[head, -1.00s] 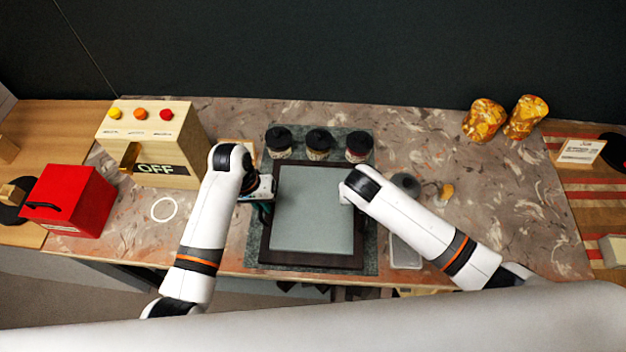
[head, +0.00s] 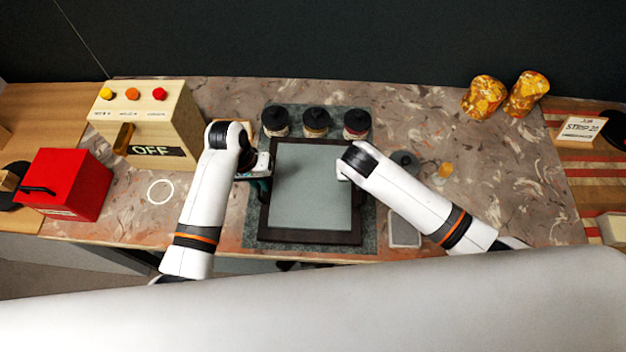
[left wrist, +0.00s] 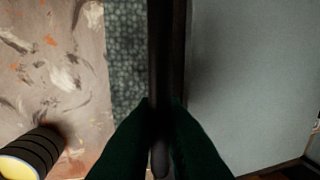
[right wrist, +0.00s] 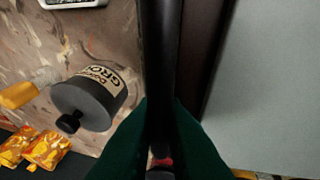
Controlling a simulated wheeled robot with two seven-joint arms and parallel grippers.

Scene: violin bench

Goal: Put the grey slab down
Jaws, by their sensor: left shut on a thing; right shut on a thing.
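The grey slab (head: 310,185) is a flat grey panel with a dark frame, lying about level over the speckled green-grey mat (head: 370,235). I cannot tell whether it touches the mat or hangs just above it. My left gripper (head: 262,188) is at its left side. In the left wrist view, the dark green fingers (left wrist: 160,110) are shut on a black bar along the slab's edge. My right gripper is mostly hidden behind its arm in the head view. In the right wrist view, its fingers (right wrist: 160,110) are shut on a similar black bar at the right side.
Several dark-lidded jars (head: 316,122) stand behind the slab. A grey jar (right wrist: 88,100) stands close to its right. A wooden OFF box (head: 150,120), a red box (head: 65,185) and a white ring (head: 160,192) are at left. Amber lumps (head: 484,97) lie at back right.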

